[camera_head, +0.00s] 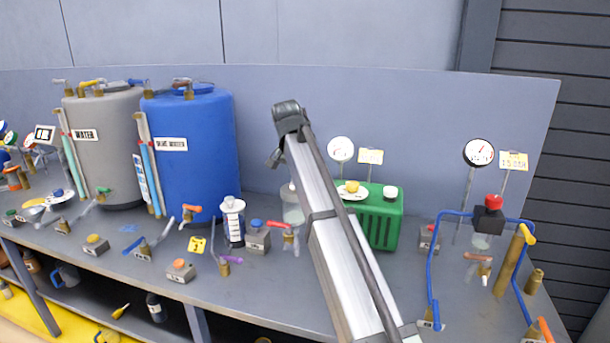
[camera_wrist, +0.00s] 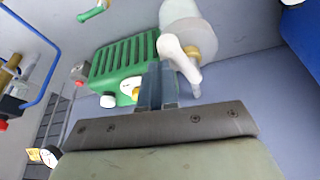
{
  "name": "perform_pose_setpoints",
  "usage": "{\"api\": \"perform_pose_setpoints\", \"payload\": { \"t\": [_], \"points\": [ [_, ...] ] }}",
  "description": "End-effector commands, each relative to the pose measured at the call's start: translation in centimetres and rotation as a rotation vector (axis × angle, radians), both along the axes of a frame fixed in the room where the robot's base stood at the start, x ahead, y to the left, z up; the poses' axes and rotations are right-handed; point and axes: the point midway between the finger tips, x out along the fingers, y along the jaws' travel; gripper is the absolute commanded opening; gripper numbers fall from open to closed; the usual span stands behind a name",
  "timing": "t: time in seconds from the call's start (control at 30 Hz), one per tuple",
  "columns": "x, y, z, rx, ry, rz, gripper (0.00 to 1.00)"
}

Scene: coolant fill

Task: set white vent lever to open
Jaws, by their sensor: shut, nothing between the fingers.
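The white vent lever (camera_wrist: 180,56) shows in the wrist view with a brass pivot at its side, in front of a pale, translucent vessel (camera_wrist: 188,14). My gripper (camera_wrist: 157,72) is shut and empty. Its fingertips appear just left of the lever in the picture; I cannot tell whether they touch it. In the head view my arm covers the lever, and only part of the pale vessel (camera_head: 291,207) shows behind the arm.
A green ribbed box (camera_wrist: 120,66), also in the head view (camera_head: 381,222), stands close beside my gripper. Blue (camera_head: 195,150) and grey (camera_head: 105,150) tanks stand left. Several small valves and levers crowd the bench (camera_head: 270,290). Blue piping (camera_head: 433,260) and gauges are at right.

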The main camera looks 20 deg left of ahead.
Motion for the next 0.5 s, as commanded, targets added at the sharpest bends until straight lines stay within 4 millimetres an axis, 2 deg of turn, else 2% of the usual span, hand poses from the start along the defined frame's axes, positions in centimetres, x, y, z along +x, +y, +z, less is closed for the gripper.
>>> {"api": "perform_pose_setpoints", "payload": {
  "t": [0.17,0.37,0.5],
  "points": [
    [-0.4,0.9,0.0,-0.001,0.000,-0.136,0.00],
    [-0.8,1.4,0.0,-0.001,0.000,-0.131,0.00],
    [-0.8,1.8,0.0,0.000,0.002,-0.195,0.00]
  ]
}}
